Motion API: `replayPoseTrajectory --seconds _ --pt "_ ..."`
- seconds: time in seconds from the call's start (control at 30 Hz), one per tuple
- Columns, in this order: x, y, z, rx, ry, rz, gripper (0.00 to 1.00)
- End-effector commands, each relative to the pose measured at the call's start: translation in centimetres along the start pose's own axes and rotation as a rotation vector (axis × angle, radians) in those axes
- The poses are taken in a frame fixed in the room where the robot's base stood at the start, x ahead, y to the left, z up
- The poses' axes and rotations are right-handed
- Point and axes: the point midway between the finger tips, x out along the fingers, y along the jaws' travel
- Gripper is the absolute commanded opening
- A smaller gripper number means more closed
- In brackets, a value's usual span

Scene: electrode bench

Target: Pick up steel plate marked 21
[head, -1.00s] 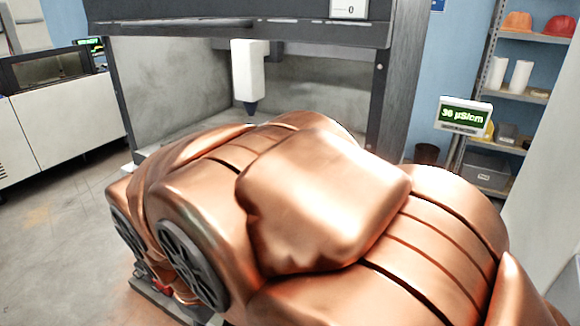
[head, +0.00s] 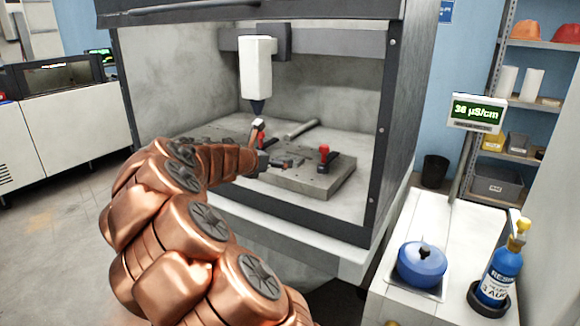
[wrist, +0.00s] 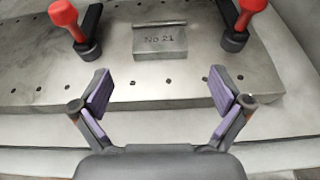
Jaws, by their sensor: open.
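The steel plate marked "No 21" (wrist: 160,42) is a small grey block with a raised back edge. It lies on the drilled metal bed (wrist: 185,78) at the upper middle of the wrist view. My gripper (wrist: 160,88) is open and empty, its two purple-padded fingers spread wide. In that view the fingertips are below the plate, one toward each side, with a gap between them and it. In the head view my copper arm reaches into the machine enclosure, and the bed (head: 325,186) shows there; the marking cannot be read.
Red-handled clamps stand left (wrist: 65,22) and right (wrist: 242,22) of the plate. A white spindle head (head: 258,70) hangs above the bed. The enclosure's side post (head: 385,130) is close by. A side bench at right holds a blue pot (head: 422,264) and a blue bottle (head: 503,270).

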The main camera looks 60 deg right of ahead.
Motion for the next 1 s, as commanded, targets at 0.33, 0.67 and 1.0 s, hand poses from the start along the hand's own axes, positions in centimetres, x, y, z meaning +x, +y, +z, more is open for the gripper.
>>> replayPoseTrajectory --seconds 0.33,0.67,1.0 --pt "2.8 0.2 0.0 -0.031 -0.006 0.003 1.0" --pt "5.7 -0.1 -0.3 -0.03 -0.005 0.001 1.0" --pt "8.2 0.1 -0.3 -0.029 -0.006 0.005 1.0"
